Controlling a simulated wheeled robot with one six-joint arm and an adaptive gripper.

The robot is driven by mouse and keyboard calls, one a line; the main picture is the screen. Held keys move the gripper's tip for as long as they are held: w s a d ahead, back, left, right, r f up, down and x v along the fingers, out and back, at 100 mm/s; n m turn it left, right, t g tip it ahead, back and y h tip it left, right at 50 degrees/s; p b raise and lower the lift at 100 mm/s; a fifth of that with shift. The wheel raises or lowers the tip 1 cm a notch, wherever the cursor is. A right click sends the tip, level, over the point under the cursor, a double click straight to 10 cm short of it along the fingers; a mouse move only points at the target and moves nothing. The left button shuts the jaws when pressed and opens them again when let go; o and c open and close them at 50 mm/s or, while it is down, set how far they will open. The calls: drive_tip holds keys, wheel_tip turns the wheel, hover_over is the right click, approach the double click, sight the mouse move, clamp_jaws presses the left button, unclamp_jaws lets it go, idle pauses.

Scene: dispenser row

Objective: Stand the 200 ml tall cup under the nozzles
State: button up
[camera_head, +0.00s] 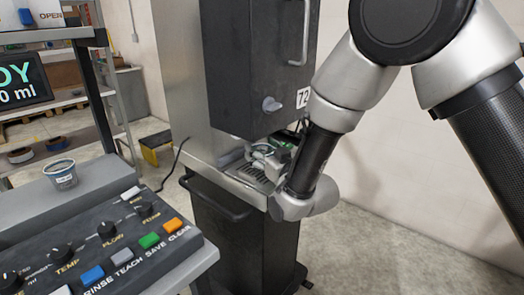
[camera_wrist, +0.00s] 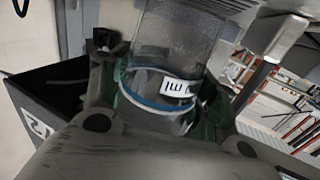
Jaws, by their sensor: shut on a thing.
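A clear cup (camera_wrist: 176,50) with a blue band and a white label ending in "ml" fills the middle of the wrist view. The rest of the label's text cannot be read. My gripper (camera_wrist: 165,98) is shut on this cup, with green finger pads at its two sides. In the head view my gripper (camera_head: 270,157) is at the dispenser (camera_head: 245,65) marked 72, below its dark body and over the metal tray (camera_head: 243,174). The cup is mostly hidden there behind the gripper and wrist. The nozzles are not visible, so I cannot tell the cup's alignment with them.
A small cup (camera_head: 61,174) with a dark label stands on the grey ledge (camera_head: 98,178) at left. A control panel (camera_head: 110,245) with knobs and coloured buttons is in the left foreground. A lit display (camera_head: 22,85) stands behind. Floor at right is clear.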

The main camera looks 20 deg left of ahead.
drive_tip(key=shift+f, duration=0.55)
drive_tip(key=o, duration=0.9)
